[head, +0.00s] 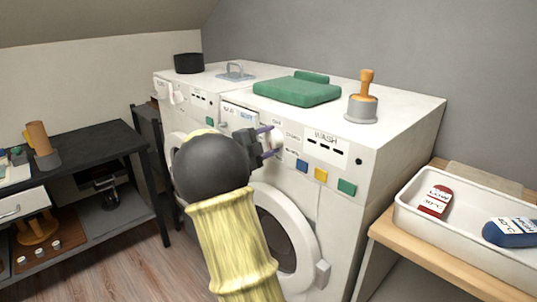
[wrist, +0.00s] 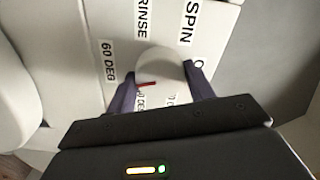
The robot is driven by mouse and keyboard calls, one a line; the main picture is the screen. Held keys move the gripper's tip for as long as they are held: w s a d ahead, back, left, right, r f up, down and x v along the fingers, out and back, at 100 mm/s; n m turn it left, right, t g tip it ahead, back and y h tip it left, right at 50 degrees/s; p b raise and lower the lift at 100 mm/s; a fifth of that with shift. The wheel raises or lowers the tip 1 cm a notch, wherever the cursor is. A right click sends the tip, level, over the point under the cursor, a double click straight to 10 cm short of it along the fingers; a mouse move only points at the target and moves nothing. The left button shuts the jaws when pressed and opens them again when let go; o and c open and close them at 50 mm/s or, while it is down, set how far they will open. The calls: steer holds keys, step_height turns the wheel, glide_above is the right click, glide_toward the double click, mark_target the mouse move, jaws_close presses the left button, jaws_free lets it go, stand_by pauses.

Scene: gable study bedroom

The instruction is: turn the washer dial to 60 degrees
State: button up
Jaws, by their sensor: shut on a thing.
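The white round washer dial (wrist: 160,66) sits on the front panel of the right-hand white washer (head: 390,140). In the wrist view its red pointer (wrist: 146,84) points to the left, between the 60 DEG label (wrist: 108,62) and a partly hidden label ending in DEG (wrist: 141,101). My gripper (head: 268,142) is at the panel in the head view, with its purple fingers on either side of the dial. It is shut on the dial. The dial's lower edge and some labels are partly hidden by my gripper.
RINSE (wrist: 143,18) and SPIN (wrist: 189,22) labels lie around the dial. Blue, yellow and green buttons (head: 320,174) are right of my gripper. A round door (head: 300,225) is below. A white tray (head: 465,240) stands at right, a dark shelf (head: 85,145) at left.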

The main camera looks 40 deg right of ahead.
steer(key=m+b, duration=0.2)
steer(key=shift+f+b, duration=0.35)
steer(key=shift+f, duration=0.05)
steer(key=shift+r+m+b, duration=0.2)
steer(key=shift+m+b, duration=0.5)
steer(key=shift+m, duration=0.2)
steer(key=o, duration=1)
steer(key=shift+r, duration=0.15)
steer(key=shift+c, duration=0.2)
steer(key=s+a, duration=0.1)
steer(key=a, duration=1.6)
steer(key=shift+s+a+p, duration=0.15)
steer(key=shift+a+p, duration=0.1)
steer(key=shift+p, duration=0.2)
